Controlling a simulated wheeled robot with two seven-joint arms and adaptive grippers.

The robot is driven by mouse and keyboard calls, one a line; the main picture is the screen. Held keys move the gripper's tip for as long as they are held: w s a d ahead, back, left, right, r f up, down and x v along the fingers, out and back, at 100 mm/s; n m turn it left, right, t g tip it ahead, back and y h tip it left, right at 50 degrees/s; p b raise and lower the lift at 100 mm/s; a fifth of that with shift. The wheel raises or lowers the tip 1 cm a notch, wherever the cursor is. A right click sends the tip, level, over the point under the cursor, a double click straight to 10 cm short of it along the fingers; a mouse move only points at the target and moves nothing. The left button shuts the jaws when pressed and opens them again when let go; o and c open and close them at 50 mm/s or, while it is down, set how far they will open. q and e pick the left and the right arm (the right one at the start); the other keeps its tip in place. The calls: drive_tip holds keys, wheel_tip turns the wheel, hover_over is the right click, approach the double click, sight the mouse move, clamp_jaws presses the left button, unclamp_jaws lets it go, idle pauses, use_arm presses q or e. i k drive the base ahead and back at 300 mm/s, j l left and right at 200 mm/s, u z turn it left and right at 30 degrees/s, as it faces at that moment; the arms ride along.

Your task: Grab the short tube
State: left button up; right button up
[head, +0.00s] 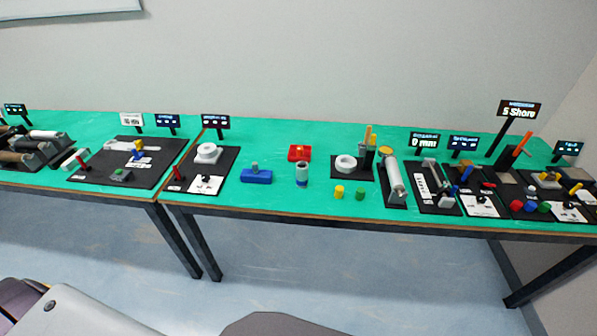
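I cannot tell for certain which of these the task calls the short tube. Neither of my grippers is in view.
A blue block (256,176) is left of the tube and a red block (299,153) is behind it. A white ring (346,163) and a grey roller (394,182) sit on black plates to the right. The floor in front is clear.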

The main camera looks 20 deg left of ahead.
sight(301, 167)
drive_tip(key=i+u, duration=0.3)
drive_tip(key=i, duration=0.2)
drive_tip(key=i+l+u, duration=0.1)
drive_tip(key=i+u, duration=0.15)
drive_tip(key=i, duration=0.2)
drive_tip(key=i+l+u, duration=0.3)
drive_tip(key=i, duration=0.2)
drive_tip(key=j, duration=0.1)
